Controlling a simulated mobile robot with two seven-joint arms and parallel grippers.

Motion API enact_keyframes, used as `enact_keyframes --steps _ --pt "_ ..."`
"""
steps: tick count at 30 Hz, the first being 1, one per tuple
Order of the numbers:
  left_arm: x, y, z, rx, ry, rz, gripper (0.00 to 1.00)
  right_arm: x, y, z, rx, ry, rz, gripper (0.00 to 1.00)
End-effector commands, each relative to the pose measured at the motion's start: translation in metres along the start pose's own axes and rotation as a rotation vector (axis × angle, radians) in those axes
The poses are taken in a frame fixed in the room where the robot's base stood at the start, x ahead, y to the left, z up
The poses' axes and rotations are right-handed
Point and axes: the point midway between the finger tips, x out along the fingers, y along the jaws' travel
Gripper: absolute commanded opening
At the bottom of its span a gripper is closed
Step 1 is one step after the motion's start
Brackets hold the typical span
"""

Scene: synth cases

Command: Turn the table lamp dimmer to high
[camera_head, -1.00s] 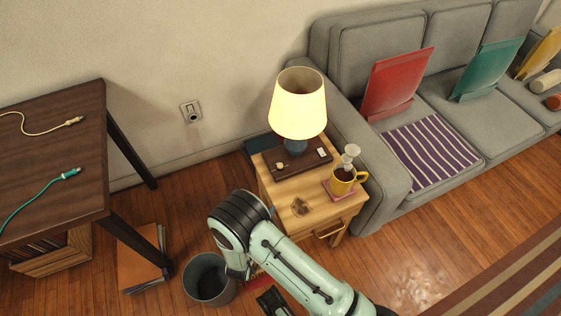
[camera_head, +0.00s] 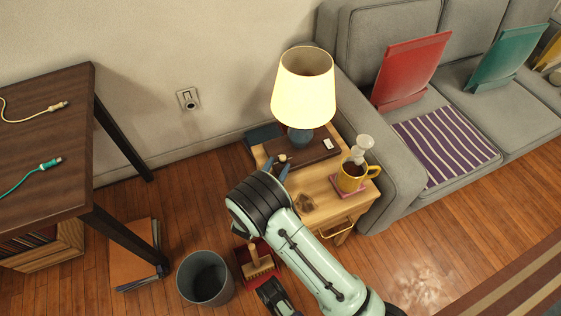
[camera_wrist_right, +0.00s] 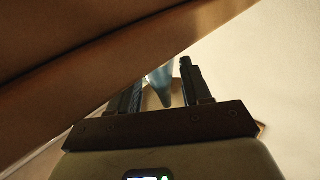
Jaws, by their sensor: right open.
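The table lamp (camera_head: 303,92) is lit, with a cream shade and a blue body on a dark brown base (camera_head: 312,155). A small pale knob (camera_head: 283,158) sits at the left end of this base, and a white switch plate (camera_head: 328,145) at its right end. My right gripper (camera_head: 277,168) is open, its blue fingertips close to the knob, one on either side in the picture. I cannot tell whether they touch it. In the right wrist view the open fingers (camera_wrist_right: 161,88) show with a blurred blue-grey shape between them.
A yellow mug (camera_head: 352,177) on a pink coaster stands at the right of the wooden nightstand (camera_head: 325,203). A grey sofa (camera_head: 385,170) is close on the right. A bin (camera_head: 205,280) and a red dustpan (camera_head: 243,256) with a brush are on the floor. A dark table (camera_head: 50,150) stands left.

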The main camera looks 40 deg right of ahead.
Motion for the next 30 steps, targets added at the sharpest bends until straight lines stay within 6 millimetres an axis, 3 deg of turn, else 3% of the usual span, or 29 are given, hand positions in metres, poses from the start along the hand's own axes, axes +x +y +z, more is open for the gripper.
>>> enact_keyframes --steps 6,17,18,22,30 --pt "0.008 -0.008 0.01 -0.011 -0.036 -0.016 0.0 0.026 0.0 0.0 0.001 0.001 0.001 0.48" --pt "0.008 -0.01 0.013 -0.013 -0.045 -0.02 0.0 0.032 0.0 0.0 -0.001 0.0 -0.001 0.48" --pt "0.008 -0.01 0.013 -0.013 -0.045 -0.02 0.0 0.032 0.0 0.0 -0.001 0.0 -0.001 0.42" --pt "0.008 -0.01 0.013 -0.013 -0.045 -0.019 0.0 0.032 0.0 0.0 -0.001 0.0 -0.001 0.0" --pt "0.009 -0.011 0.013 -0.014 -0.049 -0.021 0.0 0.032 -0.001 0.0 0.0 0.0 0.016 0.0"
